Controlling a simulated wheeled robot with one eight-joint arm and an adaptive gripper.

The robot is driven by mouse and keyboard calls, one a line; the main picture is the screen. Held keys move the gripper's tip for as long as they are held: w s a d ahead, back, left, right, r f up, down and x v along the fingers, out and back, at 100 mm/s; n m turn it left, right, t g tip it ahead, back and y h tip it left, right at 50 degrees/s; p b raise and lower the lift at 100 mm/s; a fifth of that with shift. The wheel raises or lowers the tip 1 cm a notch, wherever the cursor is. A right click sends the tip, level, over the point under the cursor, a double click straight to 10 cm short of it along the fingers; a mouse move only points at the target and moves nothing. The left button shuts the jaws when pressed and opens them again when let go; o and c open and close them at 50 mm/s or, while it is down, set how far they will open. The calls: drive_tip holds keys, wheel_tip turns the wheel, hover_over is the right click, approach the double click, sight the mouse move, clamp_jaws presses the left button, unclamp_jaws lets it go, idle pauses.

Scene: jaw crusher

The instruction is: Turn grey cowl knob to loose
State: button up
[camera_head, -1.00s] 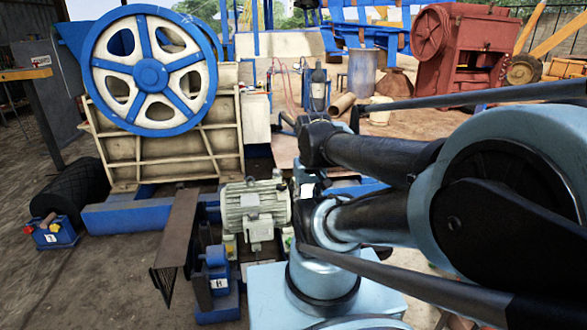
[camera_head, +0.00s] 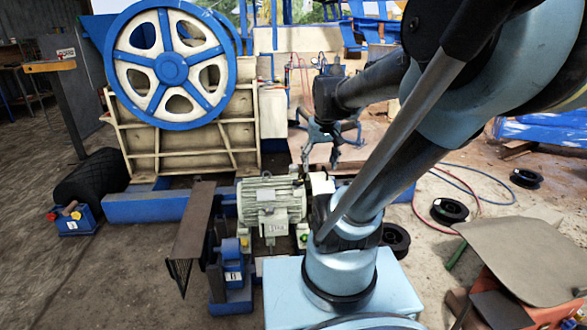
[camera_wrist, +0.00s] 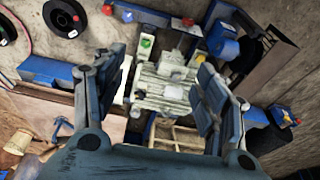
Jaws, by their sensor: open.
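The grey finned motor (camera_head: 270,203) sits low in front of the blue-and-cream jaw crusher. It also shows in the wrist view (camera_wrist: 163,88), between my fingers but farther off. I cannot make out a grey cowl knob for sure in either view. My gripper (camera_head: 322,150) is open and empty, pointing down above and right of the motor.
The crusher's flywheel (camera_head: 171,66) stands behind left. A brown belt guard (camera_head: 193,225) and a small blue unit (camera_head: 231,277) lie left of the motor. A blue box with red and yellow knobs (camera_head: 74,220) is far left. Black reels (camera_head: 449,211) and hoses lie right.

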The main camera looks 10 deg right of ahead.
drive_tip(key=w+r, duration=0.3)
drive_tip(key=w, duration=1.3)
drive_tip(key=n+t, duration=0.1)
drive_tip(key=t, duration=0.1)
hover_over(293, 166)
drive_tip(key=s+d, duration=0.1)
drive_tip(key=s, duration=0.7)
wheel_tip(293, 166, down, 21)
drive_tip(key=shift+y, duration=0.3)
drive_tip(key=x, duration=1.8)
drive_tip(key=shift+w+d, duration=0.15)
drive_tip(key=c, duration=1.1)
drive_tip(key=shift+o, duration=0.2)
